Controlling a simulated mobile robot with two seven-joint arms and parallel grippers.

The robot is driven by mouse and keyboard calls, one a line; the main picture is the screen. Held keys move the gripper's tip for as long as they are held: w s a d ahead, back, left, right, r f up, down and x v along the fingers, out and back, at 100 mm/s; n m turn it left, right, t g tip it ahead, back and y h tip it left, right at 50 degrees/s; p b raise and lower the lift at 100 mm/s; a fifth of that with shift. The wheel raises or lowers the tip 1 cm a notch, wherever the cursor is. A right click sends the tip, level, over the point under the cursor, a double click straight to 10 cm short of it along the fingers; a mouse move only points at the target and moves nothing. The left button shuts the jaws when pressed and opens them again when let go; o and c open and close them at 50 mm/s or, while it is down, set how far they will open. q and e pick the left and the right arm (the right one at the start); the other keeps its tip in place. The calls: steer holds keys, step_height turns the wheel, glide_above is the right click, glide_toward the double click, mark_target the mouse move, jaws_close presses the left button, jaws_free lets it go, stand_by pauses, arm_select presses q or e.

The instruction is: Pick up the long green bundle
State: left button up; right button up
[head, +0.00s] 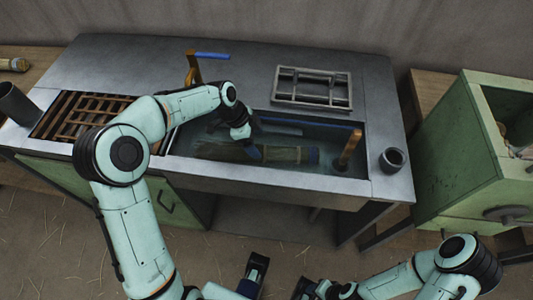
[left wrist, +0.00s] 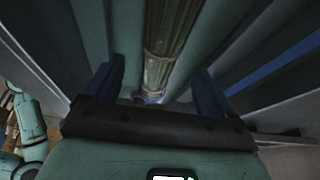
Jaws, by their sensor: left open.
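The long green bundle (head: 285,154) lies lengthwise in the sunken basin of the grey bench, dull green-brown with a dark blue band near its right end. In the left wrist view, the bundle (left wrist: 168,45), tied with thin bands, runs between the two open blue fingers, with gaps on both sides.
A metal rack (head: 312,88) lies behind, a wooden grate (head: 85,115) to the left, a dark cup (head: 392,159) to the right, and a green cabinet (head: 465,150) beyond.

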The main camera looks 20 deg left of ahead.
mark_target(263, 149)
arm_select(q)
steer(key=b+x, duration=0.1)
steer(key=x, duration=0.7)
steer(key=shift+w+f, duration=0.15)
steer(key=shift+f, duration=0.15)
steer(key=shift+a, duration=0.1)
steer(key=c, duration=1.1)
